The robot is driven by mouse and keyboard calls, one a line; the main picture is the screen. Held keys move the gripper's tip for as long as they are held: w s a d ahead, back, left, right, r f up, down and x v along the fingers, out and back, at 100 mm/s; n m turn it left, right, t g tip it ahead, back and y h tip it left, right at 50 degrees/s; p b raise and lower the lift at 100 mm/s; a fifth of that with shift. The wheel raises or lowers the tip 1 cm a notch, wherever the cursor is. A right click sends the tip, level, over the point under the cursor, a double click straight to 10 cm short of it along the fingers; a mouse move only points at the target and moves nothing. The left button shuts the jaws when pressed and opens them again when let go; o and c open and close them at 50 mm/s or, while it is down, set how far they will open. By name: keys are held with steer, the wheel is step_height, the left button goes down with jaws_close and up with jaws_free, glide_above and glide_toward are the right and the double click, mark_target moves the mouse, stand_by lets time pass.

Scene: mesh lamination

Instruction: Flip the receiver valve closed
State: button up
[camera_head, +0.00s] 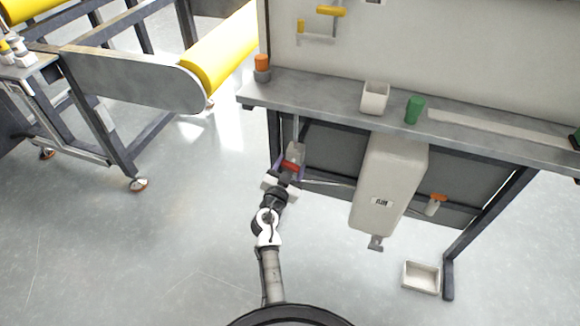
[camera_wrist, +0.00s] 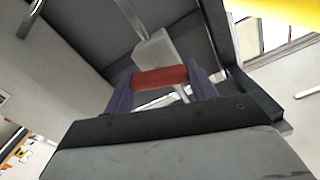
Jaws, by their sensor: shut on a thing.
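A red valve handle (camera_head: 291,165) shows under the left end of the workbench, on a pale grey valve body (camera_head: 296,150) with a thin pipe rising from it. In the wrist view the red handle (camera_wrist: 160,77) lies crosswise between the two purple-grey fingers of my gripper (camera_wrist: 162,86), and the grey body (camera_wrist: 154,48) is just beyond it. My gripper (camera_head: 287,171) is shut on the red handle. The handle's ends are hidden by the fingers. Its exact angle to the pipe is hard to tell.
The bench top (camera_head: 330,98) overhangs the valve. A beige tank-like box (camera_head: 390,185) hangs to the right, with an orange-handled fitting (camera_head: 437,198) beyond it. A white tray (camera_head: 422,277) lies on the floor. A yellow-roller machine (camera_head: 140,80) stands at left; floor between is clear.

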steer(key=shift+f+n+b, duration=0.15)
steer(key=shift+n+b, duration=0.45)
steer(key=shift+b, duration=0.25)
steer(key=shift+r+n+b, duration=0.2)
steer(key=shift+n+b, duration=0.55)
steer(key=shift+n, duration=0.55)
steer(key=o, duration=1)
steer(key=shift+a, duration=0.1)
